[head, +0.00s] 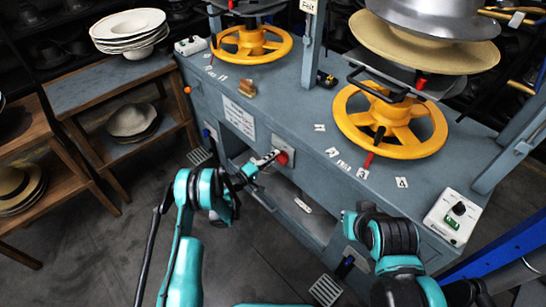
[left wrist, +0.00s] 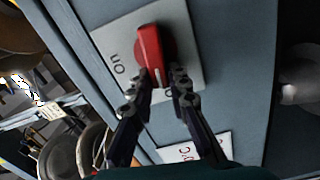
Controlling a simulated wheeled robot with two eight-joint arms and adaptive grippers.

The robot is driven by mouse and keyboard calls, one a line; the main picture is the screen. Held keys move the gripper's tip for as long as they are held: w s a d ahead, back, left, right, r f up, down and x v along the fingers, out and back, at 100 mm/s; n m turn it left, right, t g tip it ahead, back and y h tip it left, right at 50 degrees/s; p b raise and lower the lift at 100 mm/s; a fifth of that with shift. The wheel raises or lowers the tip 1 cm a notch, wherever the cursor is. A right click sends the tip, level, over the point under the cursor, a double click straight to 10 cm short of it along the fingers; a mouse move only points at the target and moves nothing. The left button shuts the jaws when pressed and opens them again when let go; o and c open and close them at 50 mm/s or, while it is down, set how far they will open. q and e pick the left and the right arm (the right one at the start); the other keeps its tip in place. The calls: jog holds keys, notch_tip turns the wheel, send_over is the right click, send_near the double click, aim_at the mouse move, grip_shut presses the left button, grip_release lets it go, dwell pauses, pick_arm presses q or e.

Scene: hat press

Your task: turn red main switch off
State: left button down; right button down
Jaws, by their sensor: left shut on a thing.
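The red main switch (head: 281,157) is a knob on a light plate on the front of the blue-grey press bench (head: 262,125). In the left wrist view the red knob (left wrist: 150,45) stands nearly upright, with a white mark at its lower end. "On" is readable left of it; a second label is mostly hidden behind a finger. My left gripper (head: 264,163) reaches the knob from the left. Its two fingers (left wrist: 164,84) are shut on the knob's lower end, one on each side. My right arm shows at lower right in the head view; its fingertips cannot be made out.
A wooden shelf (head: 108,80) with hats stands at left. Open floor lies in front of the bench.

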pick_arm(q)
jog(key=shift+f+n, duration=0.15)
jog(key=shift+n, duration=0.65)
jog(key=c, duration=1.4)
grip_release()
jog(key=shift+w+f, duration=0.1)
jog(key=shift+c, duration=0.2)
notch_tip(320, 180, up, 10)
jog(key=shift+r, duration=0.1)
